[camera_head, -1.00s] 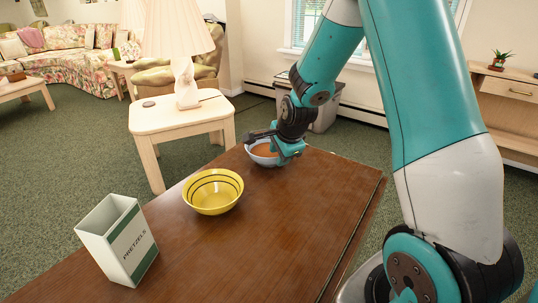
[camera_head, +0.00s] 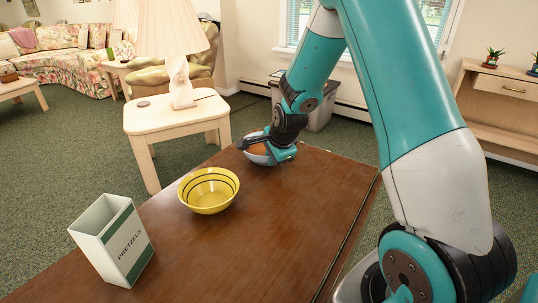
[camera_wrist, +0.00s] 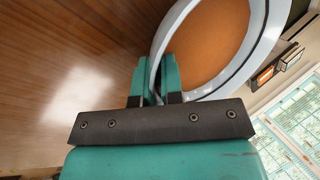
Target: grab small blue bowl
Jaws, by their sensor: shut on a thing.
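The small bowl (camera_head: 256,150) is pale blue-white outside with an orange-brown inside. It is at the far end of the brown table, partly hidden by my gripper (camera_head: 270,152). In the wrist view, the bowl's rim (camera_wrist: 258,68) curves across the top and passes between the two teal fingers of my gripper (camera_wrist: 158,78). The fingers are shut on the rim, one on each side of the wall. I cannot tell whether the bowl's base still touches the table.
A yellow bowl with dark rings (camera_head: 208,191) and a pretzels box (camera_head: 112,240) stand on the brown table (camera_head: 250,235). A side table (camera_head: 165,117) with a lamp (camera_head: 180,85) is close behind on the left. A grey bin (camera_head: 318,112) stands beyond the table.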

